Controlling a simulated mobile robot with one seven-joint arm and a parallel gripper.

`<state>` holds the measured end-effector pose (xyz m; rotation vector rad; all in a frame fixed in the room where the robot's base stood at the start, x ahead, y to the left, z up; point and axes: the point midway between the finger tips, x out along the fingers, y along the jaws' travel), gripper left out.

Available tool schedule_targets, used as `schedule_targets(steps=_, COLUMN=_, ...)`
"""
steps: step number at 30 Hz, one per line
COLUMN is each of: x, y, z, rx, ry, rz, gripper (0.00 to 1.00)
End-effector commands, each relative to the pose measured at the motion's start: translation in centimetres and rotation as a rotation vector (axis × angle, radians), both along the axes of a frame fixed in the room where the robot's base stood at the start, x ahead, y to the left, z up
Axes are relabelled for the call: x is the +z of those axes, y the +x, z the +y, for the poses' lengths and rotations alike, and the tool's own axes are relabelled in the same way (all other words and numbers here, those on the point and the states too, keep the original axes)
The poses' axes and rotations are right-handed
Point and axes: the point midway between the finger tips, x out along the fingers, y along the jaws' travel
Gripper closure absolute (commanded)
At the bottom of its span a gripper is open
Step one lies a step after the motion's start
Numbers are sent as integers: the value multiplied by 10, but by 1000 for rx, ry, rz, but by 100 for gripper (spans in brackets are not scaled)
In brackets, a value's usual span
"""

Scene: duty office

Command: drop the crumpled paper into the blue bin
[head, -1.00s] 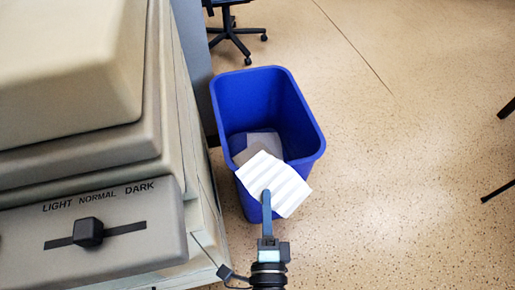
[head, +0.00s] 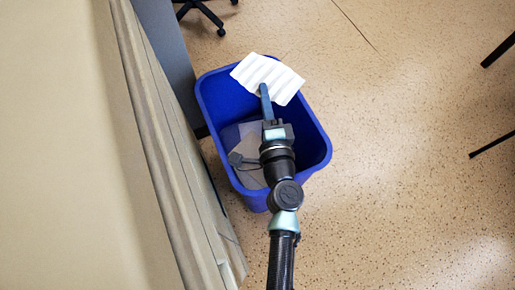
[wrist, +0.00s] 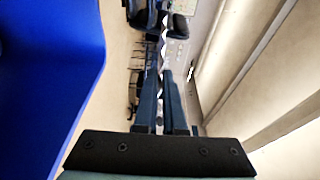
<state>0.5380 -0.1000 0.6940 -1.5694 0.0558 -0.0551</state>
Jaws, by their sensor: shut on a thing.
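The crumpled paper (head: 268,76) is a white pleated sheet in the head view, over the far rim of the blue bin. My gripper (head: 264,92) is shut on its near edge. In the wrist view the paper (wrist: 163,48) shows nearly edge-on, a thin white jagged strip beyond my two fingers (wrist: 160,80). The blue bin (head: 319,152) stands upright on the floor, open at the top, with my arm crossing above it. Its blue wall (wrist: 45,70) fills the left of the wrist view. How high the paper is above the rim is hard to tell.
Flat grey and pale sheets (head: 235,137) lie inside the bin, partly behind my arm. Chair legs (head: 205,14) show at the top.

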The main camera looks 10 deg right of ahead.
Motion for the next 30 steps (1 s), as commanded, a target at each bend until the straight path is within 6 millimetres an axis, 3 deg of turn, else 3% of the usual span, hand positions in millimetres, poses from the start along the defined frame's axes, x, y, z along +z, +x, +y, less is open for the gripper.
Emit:
schedule_targets(steps=12, x=-51, y=0, z=0, rx=1, ry=0, rz=0, gripper=100)
schedule_targets(steps=23, x=-54, y=0, z=0, rx=1, ry=-1, rz=0, gripper=100)
schedule_targets(steps=24, x=-54, y=0, z=0, rx=1, ry=-1, rz=0, gripper=89)
schedule_targets(steps=27, x=-54, y=0, z=0, rx=1, ry=-1, rz=0, gripper=71)
schedule_targets(steps=30, x=-54, y=0, z=0, rx=1, ry=-1, rz=0, gripper=58)
